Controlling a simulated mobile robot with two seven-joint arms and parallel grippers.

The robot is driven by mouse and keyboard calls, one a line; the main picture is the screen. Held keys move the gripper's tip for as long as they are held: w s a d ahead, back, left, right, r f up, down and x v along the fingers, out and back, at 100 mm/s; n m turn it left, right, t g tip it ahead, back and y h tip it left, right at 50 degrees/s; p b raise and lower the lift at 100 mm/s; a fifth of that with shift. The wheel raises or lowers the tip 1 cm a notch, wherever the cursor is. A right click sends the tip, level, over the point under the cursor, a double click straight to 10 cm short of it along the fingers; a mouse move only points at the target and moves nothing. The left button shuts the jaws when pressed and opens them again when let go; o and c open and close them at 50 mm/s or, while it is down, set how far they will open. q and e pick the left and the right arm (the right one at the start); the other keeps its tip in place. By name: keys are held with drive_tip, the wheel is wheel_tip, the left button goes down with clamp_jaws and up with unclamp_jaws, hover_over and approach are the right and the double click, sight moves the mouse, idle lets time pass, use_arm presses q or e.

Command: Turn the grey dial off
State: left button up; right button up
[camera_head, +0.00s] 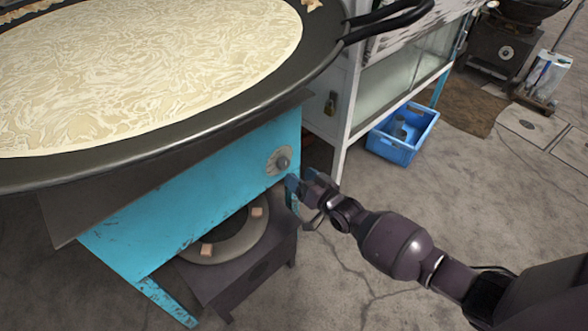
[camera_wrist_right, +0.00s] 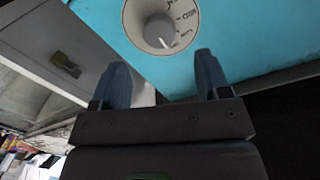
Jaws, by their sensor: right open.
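The grey dial (camera_head: 281,161) sits on the blue side panel of the stove, near its right corner. In the right wrist view the dial (camera_wrist_right: 159,30) is a round knob with a pointer on a marked pale plate, at the top centre. My right gripper (camera_head: 305,185) is just right of and below the dial in the head view. In the right wrist view its two blue-grey fingers (camera_wrist_right: 160,75) are open and empty, with the dial beyond and between their tips, seemingly apart from them. My left gripper is in neither view.
A low dark burner stand (camera_head: 250,280) is below. A white cabinet (camera_head: 350,90) stands behind, with a blue crate (camera_head: 412,152) on the floor. The floor at right is largely clear.

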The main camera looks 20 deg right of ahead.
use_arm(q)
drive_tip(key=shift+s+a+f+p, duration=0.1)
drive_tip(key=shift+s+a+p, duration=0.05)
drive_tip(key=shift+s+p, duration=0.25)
use_arm(e)
drive_tip(key=shift+v, duration=2.35)
drive_tip(key=shift+f, duration=0.1)
drive_tip(key=s+r+n+g+h, duration=0.1)
drive_tip(key=s+n+g+h, duration=0.15)
drive_tip(key=s, duration=1.65)
drive_tip(key=s+r+n+g+h, duration=0.2)
drive_tip(key=s+g, duration=0.2)
drive_tip(key=s, duration=1.5)
use_arm(q)
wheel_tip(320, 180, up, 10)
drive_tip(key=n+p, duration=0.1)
drive_tip(key=p, duration=1.3)
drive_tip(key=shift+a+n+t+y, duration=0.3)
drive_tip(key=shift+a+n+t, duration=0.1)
use_arm(e)
wheel_tip(320, 180, up, 10)
drive_tip(key=d+m, duration=0.1)
drive_tip(key=m, duration=0.1)
drive_tip(key=shift+t, duration=0.45)
